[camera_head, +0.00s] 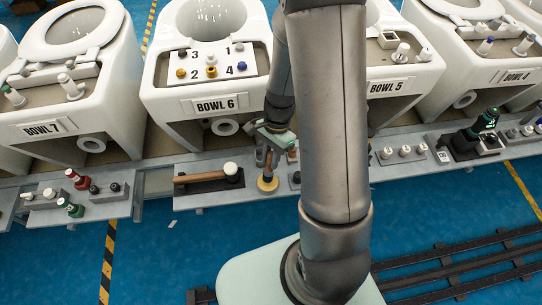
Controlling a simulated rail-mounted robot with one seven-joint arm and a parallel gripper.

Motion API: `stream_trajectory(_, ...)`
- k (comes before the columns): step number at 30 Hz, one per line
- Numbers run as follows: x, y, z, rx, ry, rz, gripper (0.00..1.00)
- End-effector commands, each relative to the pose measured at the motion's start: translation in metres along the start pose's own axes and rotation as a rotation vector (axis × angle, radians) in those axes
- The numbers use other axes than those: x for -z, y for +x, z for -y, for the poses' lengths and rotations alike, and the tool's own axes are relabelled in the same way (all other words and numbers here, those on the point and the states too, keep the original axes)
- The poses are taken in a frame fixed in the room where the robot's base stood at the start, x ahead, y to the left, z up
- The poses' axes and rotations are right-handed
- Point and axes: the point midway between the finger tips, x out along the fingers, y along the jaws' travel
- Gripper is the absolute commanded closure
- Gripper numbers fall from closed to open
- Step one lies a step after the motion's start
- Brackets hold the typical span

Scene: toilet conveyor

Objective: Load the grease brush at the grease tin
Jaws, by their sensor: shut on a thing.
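My gripper (268,150) is small in the head view, left of my arm and over the grey shelf in front of Bowl 6. Its jaws are shut on a slim upright thing, which I take to be the grease brush (267,170); only part of it shows below the fingers. Its lower end meets a round tan-yellow piece on the shelf, likely the grease tin (267,184). I cannot tell whether the brush is inside it, touching it or just above it.
A wooden-handled mallet (205,178) lies on the shelf just left. Bowl 6 (205,70) stands behind with numbered caps on its panel. Grey knobs (403,151) sit right of my arm.

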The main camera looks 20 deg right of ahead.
Motion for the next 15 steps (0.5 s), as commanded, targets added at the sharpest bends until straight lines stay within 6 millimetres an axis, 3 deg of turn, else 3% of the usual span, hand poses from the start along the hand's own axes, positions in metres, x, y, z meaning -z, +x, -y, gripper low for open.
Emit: stream_trajectory(15,0.0011,0.0034,0.0005,0.0,0.0,0.0,1.0)
